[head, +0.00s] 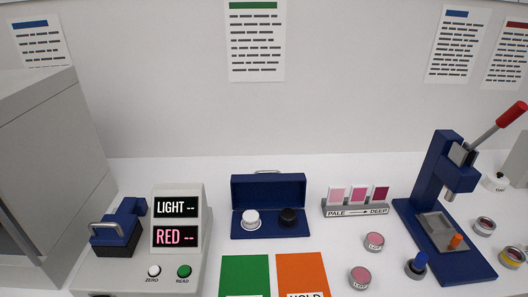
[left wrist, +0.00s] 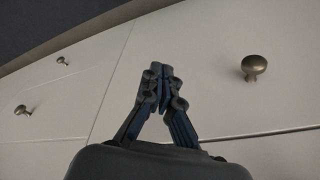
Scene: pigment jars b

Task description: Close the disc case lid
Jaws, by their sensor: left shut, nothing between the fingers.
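The disc case (head: 268,231) is a dark blue box on the white counter, in the middle of the head view. Its lid (head: 268,189) stands open and upright at the back, with a small metal handle on its top edge. A white disc piece (head: 251,217) sits at the left in the case and a black one (head: 288,217) at the right. My left gripper (left wrist: 161,76) shows only in the left wrist view, shut and empty, in front of white cabinet fronts, away from the case. My right gripper is in neither view.
A meter (head: 181,258) with two displays stands left of the case. A swatch stand (head: 356,209) and a blue lever press (head: 437,190) are to the right. Green (head: 244,275) and orange (head: 303,273) cards lie in front. A cabinet knob (left wrist: 254,67) is near my left gripper.

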